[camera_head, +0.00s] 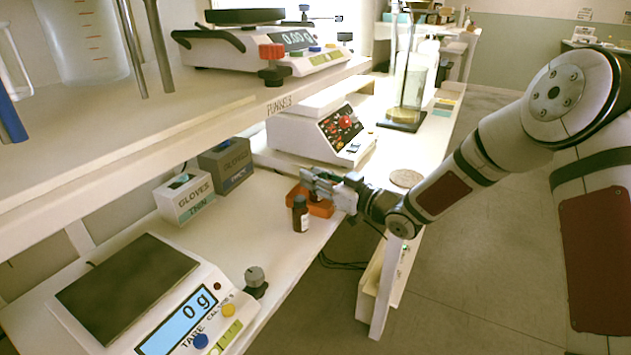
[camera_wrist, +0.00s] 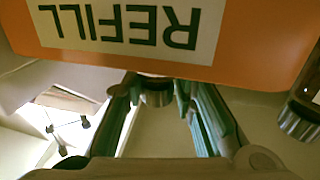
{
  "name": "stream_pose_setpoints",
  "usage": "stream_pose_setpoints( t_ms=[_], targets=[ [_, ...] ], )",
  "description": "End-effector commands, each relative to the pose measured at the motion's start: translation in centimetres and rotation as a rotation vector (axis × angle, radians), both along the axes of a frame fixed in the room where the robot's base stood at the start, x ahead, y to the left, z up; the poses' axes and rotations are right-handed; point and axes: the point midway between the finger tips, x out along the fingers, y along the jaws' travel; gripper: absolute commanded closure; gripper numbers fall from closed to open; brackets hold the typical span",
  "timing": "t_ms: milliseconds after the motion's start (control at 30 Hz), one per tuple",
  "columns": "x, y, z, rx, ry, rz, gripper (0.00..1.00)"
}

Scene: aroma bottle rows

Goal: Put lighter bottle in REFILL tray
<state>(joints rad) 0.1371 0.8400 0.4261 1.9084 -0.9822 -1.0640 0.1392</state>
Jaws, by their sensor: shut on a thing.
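The orange REFILL tray (camera_head: 319,208) lies on the lower bench; its labelled face (camera_wrist: 262,30) fills the top of the wrist view. My gripper (camera_head: 328,187) is over the tray in the head view. In the wrist view my gripper (camera_wrist: 158,92) is shut on a small dark bottle (camera_wrist: 157,98), seen only in part between the fingertips, just by the tray's edge. Another dark bottle (camera_head: 300,214) with a pale label stands upright on the bench in front of the tray; a bottle (camera_wrist: 303,115) also shows at the right edge of the wrist view.
A scale (camera_head: 130,290) reading 0 g stands at the front left. Two glove boxes (camera_head: 185,198) (camera_head: 226,165) sit at the back. A device with red knobs (camera_head: 325,135) stands beyond the tray. A shelf (camera_head: 190,125) overhangs the bench. The bench edge is close on the right.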

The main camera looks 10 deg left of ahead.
Motion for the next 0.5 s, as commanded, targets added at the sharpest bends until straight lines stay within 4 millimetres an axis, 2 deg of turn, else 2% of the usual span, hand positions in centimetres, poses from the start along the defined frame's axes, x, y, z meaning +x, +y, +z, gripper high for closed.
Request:
stream_pose_setpoints(
  t_ms=[267,300,367,400,500],
  targets=[
    [-0.01,0.0,-0.11,-0.001,-0.001,0.0,1.0],
    [-0.01,0.0,-0.13,-0.001,0.0,0.0,0.7],
    [-0.02,0.0,-0.09,-0.001,0.0,0.0,0.57],
    [-0.01,0.0,-0.08,-0.001,0.0,0.0,0.54],
    [-0.02,0.0,-0.07,-0.001,0.0,0.0,0.54]
  ],
)
